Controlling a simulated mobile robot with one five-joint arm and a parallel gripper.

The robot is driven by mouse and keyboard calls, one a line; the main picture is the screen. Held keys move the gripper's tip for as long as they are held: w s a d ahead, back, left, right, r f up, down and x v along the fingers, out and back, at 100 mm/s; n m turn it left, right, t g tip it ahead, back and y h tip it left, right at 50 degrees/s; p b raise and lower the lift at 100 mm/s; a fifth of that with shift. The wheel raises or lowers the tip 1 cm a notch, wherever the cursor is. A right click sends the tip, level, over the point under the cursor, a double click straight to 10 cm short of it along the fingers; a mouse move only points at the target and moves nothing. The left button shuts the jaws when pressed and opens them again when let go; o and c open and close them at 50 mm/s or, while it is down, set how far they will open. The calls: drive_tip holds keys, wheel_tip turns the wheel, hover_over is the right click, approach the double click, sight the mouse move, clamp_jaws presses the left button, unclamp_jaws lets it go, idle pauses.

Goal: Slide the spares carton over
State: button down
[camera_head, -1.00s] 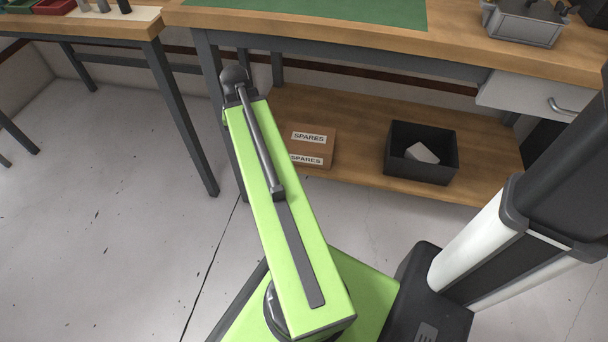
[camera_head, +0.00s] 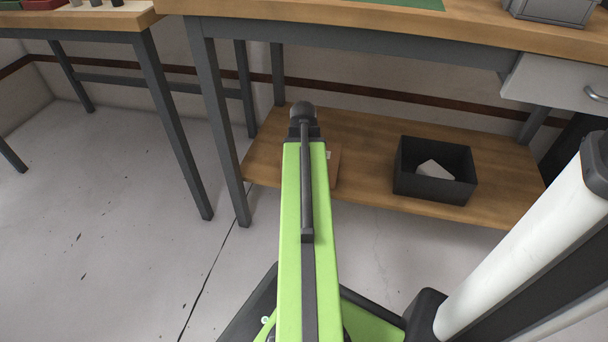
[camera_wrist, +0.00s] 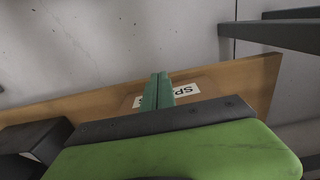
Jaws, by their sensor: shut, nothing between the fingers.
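The spares carton (camera_head: 333,166) is a brown box on the low wooden shelf (camera_head: 370,188). In the head view my arm hides most of it, leaving only a sliver at its right edge. In the wrist view the carton (camera_wrist: 206,88) shows partly, with part of its white label, behind my gripper (camera_wrist: 160,76). The two green fingers are together and empty, and stand in front of the carton. I cannot tell whether they touch it. My gripper's fingers are hidden in the head view.
A black open bin (camera_head: 434,172) with a pale object (camera_head: 434,170) inside stands on the shelf right of the carton. Dark table legs (camera_head: 218,120) rise at the shelf's left end. The bench top (camera_head: 400,22) overhangs the shelf. Grey floor is free at left.

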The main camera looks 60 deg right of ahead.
drive_tip(key=d+f+b, duration=0.1)
drive_tip(key=d+f, duration=0.1)
drive_tip(key=w+d+f+b, duration=0.1)
drive_tip(key=shift+w+d+f, duration=0.15)
drive_tip(key=shift+d+f, duration=0.2)
drive_tip(key=shift+d, duration=0.05)
drive_tip(key=w+d, duration=0.1)
drive_tip(key=d, duration=0.4)
drive_tip(key=w+d, duration=0.2)
drive_tip(key=d, duration=0.4)
drive_tip(key=w+d, duration=0.2)
drive_tip(key=d, duration=0.4)
drive_tip(key=shift+w+d, duration=0.2)
drive_tip(key=shift+w, duration=0.05)
drive_tip(key=shift+a, duration=0.1)
